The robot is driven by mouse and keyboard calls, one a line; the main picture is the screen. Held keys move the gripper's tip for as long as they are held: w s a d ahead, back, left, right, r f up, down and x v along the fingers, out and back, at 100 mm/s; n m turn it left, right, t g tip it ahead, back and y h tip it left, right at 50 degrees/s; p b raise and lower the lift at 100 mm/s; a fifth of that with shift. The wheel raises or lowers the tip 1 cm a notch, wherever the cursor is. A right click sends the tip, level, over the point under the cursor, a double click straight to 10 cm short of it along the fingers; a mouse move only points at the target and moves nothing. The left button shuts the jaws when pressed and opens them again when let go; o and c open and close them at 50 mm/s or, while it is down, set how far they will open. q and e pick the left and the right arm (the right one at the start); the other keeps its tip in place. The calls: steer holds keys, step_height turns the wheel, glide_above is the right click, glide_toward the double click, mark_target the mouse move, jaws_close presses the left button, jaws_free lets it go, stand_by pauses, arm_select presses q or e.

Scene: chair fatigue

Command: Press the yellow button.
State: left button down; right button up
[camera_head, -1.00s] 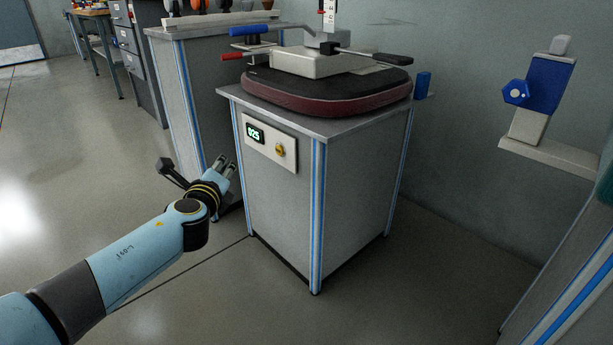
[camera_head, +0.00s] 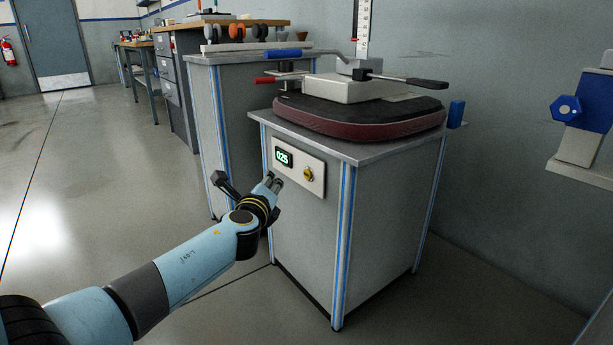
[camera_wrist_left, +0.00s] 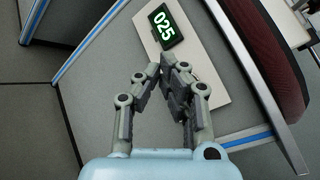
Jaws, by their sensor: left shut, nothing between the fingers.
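The yellow button (camera_head: 308,174) sits on a pale panel (camera_head: 318,187) on the front of a grey cabinet, right of a green display (camera_head: 284,157) reading 025. My left gripper (camera_head: 273,180) is shut and empty, left of the button and just below the display in the head view. In the left wrist view my left gripper (camera_wrist_left: 166,66) points at the panel (camera_wrist_left: 205,85), with the display (camera_wrist_left: 165,26) just beyond its fingertips. The button is hidden in the left wrist view, apparently behind the fingers. My right gripper is not in view.
A dark red padded seat (camera_head: 360,125) under a metal press with levers rests on the cabinet top (camera_head: 330,146). Another cabinet (camera_head: 230,85) stands behind to the left. A blue-knobbed fixture (camera_head: 566,108) is on the right wall. Open floor (camera_head: 100,190) lies left.

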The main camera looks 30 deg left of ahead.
mark_target(307, 174)
arm_select(q)
steer(key=w+d+b, duration=0.1)
steer(key=w+d, duration=0.1)
steer(key=w, duration=0.3)
steer(key=shift+w+d, duration=0.15)
steer(key=shift+w, duration=0.15)
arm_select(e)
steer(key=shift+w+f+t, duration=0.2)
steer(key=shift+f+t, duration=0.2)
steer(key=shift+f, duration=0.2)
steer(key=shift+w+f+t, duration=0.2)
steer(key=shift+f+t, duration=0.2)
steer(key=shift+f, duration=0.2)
arm_select(q)
steer(key=shift+w, duration=0.1)
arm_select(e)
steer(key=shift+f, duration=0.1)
arm_select(q)
steer(key=shift+w+d, duration=0.15)
steer(key=shift+w, duration=0.1)
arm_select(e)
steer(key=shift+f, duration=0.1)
